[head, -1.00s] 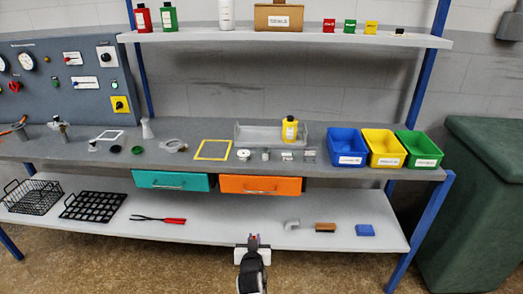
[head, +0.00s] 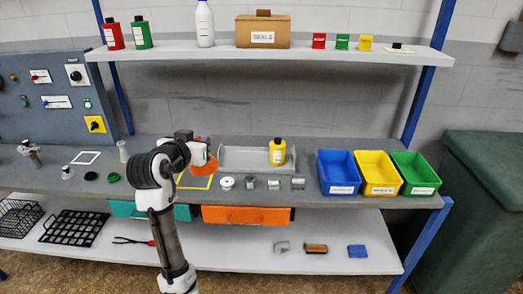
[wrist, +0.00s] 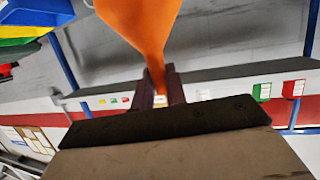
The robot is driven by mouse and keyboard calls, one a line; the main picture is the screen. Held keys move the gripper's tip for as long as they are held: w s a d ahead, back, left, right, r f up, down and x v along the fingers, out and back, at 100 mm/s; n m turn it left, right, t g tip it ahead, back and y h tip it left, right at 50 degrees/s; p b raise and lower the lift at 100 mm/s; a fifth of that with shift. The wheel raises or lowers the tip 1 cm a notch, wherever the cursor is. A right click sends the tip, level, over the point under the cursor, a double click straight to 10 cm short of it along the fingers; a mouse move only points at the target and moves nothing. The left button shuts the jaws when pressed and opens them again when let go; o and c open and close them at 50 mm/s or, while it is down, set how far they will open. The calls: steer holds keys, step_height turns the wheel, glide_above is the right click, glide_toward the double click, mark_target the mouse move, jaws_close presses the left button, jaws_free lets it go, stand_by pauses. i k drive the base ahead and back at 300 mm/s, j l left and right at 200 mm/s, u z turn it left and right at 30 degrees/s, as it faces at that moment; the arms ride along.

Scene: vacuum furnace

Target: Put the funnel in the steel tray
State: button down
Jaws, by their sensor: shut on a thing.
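My gripper (head: 205,152) is above the workbench and shut on the orange funnel (head: 204,167), which hangs in front of the left end of the steel tray (head: 240,158) in the head view. In the wrist view the funnel (wrist: 140,28) sits between the two dark fingers (wrist: 158,85), its narrow part gripped and its wide part away from the palm. The tray lies on the bench against the wall. A yellow bottle (head: 277,152) with a black cap stands in its right part; the left part looks empty. My arm hides some of the bench to the left.
Blue (head: 339,172), yellow (head: 377,173) and green (head: 415,173) bins stand right of the tray. A white spool (head: 226,183) and several small metal parts lie in front of it. A yellow frame (head: 194,183) lies to its left. A shelf (head: 270,55) runs above.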

mark_target(240, 161)
steer(key=i+l, duration=0.2)
steer(key=i, duration=0.25)
steer(key=i+l, duration=0.15)
steer(key=i, duration=0.25)
steer(key=i+l, duration=0.2)
steer(key=i, duration=0.25)
